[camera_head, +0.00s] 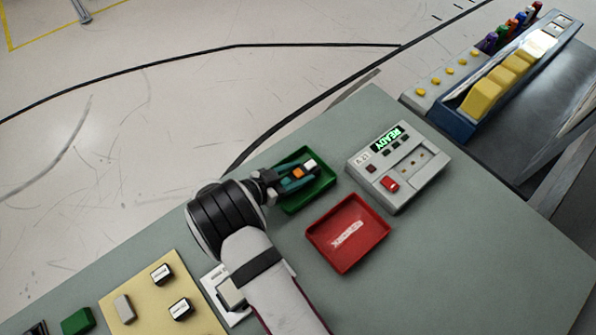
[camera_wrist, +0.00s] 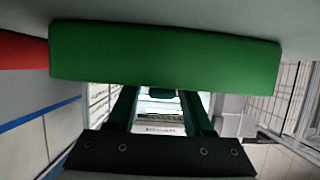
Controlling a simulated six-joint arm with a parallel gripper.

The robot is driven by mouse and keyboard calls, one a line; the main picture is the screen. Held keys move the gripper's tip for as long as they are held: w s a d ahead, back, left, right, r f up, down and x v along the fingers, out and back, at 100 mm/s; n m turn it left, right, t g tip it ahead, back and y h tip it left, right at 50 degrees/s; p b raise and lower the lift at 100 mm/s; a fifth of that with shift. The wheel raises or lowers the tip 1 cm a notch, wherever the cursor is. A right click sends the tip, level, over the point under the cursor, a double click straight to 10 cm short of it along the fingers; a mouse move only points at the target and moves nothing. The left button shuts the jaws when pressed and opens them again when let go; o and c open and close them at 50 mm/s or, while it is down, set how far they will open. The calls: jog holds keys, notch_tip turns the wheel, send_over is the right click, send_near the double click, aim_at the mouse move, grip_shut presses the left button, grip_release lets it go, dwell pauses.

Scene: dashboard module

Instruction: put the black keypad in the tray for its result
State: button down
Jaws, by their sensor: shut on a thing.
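My gripper (camera_head: 299,173) is over the green tray (camera_head: 321,199), its teal fingers shut on a small dark piece, taken as the black keypad. The fingers hide most of it. An orange patch and a white patch show at the fingertips in the head view. In the wrist view a small dark piece (camera_wrist: 161,93) shows between the fingers, and the green tray's wall (camera_wrist: 165,55) fills the upper part. I cannot tell whether the piece touches the tray floor. The red tray (camera_head: 317,246), with a pale label, lies just to the lower right.
A grey test device (camera_head: 427,178) with a lit READY screen and a red button stands right of the trays. A beige mat (camera_head: 145,295) with small blocks lies lower left. A blue rack (camera_head: 452,124) with yellow blocks stands upper right. The table's right part is clear.

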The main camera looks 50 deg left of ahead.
jog(key=shift+c, duration=1.4)
grip_release()
